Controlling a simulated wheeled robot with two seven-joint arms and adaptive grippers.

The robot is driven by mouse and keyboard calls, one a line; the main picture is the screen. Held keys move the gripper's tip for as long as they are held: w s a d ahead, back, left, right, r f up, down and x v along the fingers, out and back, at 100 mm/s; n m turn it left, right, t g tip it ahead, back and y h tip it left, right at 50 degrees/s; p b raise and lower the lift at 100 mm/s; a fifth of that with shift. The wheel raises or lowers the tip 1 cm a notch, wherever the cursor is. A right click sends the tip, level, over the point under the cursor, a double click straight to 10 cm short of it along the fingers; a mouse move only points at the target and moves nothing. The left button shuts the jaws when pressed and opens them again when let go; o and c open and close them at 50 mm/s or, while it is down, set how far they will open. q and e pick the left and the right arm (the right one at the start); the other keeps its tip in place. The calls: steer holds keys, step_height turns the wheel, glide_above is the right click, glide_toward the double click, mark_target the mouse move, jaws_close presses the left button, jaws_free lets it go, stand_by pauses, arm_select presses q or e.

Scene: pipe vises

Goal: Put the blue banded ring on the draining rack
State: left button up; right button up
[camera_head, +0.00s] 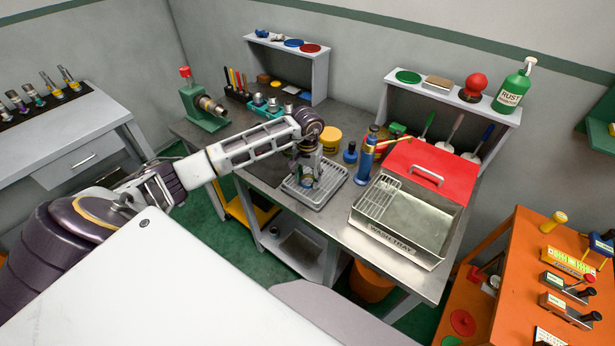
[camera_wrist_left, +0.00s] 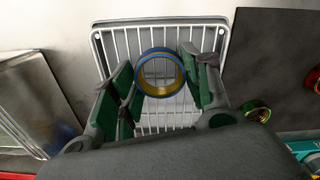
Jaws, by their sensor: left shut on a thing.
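The blue banded ring (camera_wrist_left: 160,73) is a short round band with a blue rim and a yellowish inside, seen end-on in the left wrist view. My left gripper (camera_wrist_left: 162,80) is shut on it, with a green-padded finger on each side. The draining rack (camera_wrist_left: 122,42), a pale wire grid, lies below the ring in that view. In the head view the draining rack (camera_head: 332,172) sits on the bench, and my left gripper (camera_head: 304,172) points down over it. The arm partly hides the ring there. I cannot tell whether the ring touches the wires. My right gripper is out of view.
The wash tray (camera_head: 425,214) with a red lid (camera_head: 440,165) stands right of the rack.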

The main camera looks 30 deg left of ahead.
arm_select(q)
steer(key=shift+f, duration=0.2)
steer(key=shift+f, duration=0.15)
steer(key=o, duration=1.1)
steer(key=shift+c, duration=0.2)
steer(key=shift+r, duration=0.25)
